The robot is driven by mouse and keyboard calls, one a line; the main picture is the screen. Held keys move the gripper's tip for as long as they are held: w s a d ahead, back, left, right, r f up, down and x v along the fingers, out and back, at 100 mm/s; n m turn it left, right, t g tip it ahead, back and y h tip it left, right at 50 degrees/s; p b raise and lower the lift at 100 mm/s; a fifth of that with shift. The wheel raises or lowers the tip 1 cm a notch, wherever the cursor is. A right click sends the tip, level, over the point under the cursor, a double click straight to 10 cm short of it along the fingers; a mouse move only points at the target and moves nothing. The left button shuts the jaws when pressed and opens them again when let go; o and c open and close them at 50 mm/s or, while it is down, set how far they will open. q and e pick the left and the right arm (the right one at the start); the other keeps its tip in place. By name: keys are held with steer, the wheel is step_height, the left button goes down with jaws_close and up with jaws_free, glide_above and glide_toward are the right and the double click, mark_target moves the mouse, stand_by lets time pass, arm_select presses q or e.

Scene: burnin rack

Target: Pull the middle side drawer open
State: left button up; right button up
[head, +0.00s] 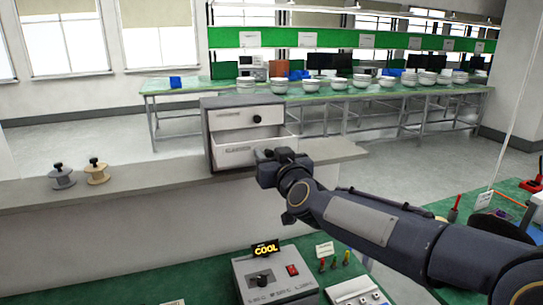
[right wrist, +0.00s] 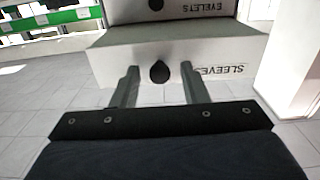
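A grey cabinet (head: 205,130) stands on the ledge in the head view. Its upper white drawer (head: 250,117), labelled EYELETS, is shut and has a black knob. The drawer below (head: 232,153), labelled SLEEVES, stands partly out, with its inside showing from above. In the right wrist view, the SLEEVES drawer front (right wrist: 205,76) and its dark knob (right wrist: 159,73) are ahead. My right gripper (head: 266,157) is at this drawer front. Its two fingers (right wrist: 160,88) are apart, one on each side of the knob, with gaps visible. My left gripper is out of view.
A control box (head: 275,275) with a COOL sign is on the green bench below my right arm. A far table (head: 300,95) holds several white bowls.

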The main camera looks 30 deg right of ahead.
steer(key=b+v, duration=0.1)
steer(key=v, duration=0.6)
steer(key=shift+s, duration=0.4)
steer(key=s+a+f+g+y, duration=0.4)
steer(key=s+a+f+g, duration=0.2)
steer(key=s+f, duration=0.4)
steer(key=s+a+f+n+g+y, duration=0.1)
steer(key=s+a+f+g+y, duration=0.3)
steer(key=s+a+f, duration=0.3)
steer(key=s+f+g, duration=0.1)
steer(key=s+f, duration=0.2)
steer(key=f, duration=0.4)
steer(key=shift+s+f+g, duration=0.4)
